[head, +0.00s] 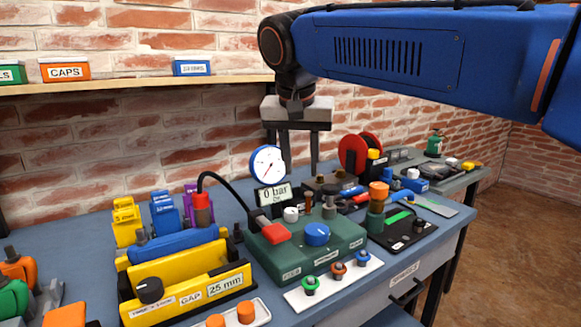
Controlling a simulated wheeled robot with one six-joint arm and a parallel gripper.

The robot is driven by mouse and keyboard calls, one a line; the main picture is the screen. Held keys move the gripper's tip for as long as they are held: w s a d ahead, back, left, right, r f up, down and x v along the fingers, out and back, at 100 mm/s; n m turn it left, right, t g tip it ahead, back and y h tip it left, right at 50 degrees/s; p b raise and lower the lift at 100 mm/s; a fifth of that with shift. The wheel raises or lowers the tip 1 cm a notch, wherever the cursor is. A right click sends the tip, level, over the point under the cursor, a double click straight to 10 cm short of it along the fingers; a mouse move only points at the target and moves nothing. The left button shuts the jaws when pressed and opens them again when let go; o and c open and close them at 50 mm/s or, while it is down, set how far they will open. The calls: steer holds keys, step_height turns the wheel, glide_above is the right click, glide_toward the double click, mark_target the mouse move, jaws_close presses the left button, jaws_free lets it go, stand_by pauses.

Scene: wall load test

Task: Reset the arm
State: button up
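My blue arm (420,55) reaches in from the upper right, above the workbench. Its dark wrist joint (278,42) is at the upper middle, with the grey gripper body hanging below it. My gripper (300,170) points down with its two fingers apart and brick wall showing between them. It looks empty. The fingertips are above the back part of the bench, just right of the round white gauge (267,165). The lower ends are close to items behind the green block, and I cannot tell whether they touch anything.
The blue-grey bench (90,260) is crowded. A green block (310,250) with knobs, a yellow gap fixture (185,280) and a red reel (352,154) stand on it. A wall shelf (130,85) holds labelled boxes. Open brown floor (530,240) lies at the right.

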steer(key=s+d+f, duration=0.2)
steer(key=d+f, duration=0.1)
steer(key=d, duration=0.2)
steer(key=s+d+f, duration=0.2)
steer(key=d, duration=0.4)
steer(key=s+d+f+n, duration=0.1)
steer(key=s+d+f, duration=0.7)
steer(key=f, duration=0.3)
steer(key=s+d+f+n, duration=0.1)
steer(key=s+d+f, duration=0.7)
steer(key=s+f, duration=0.2)
step_height(320, 180, down, 2)
steer(key=shift+s+d+f+y, duration=0.1)
steer(key=shift+s+d+y, duration=0.1)
steer(key=shift+d+y, duration=0.15)
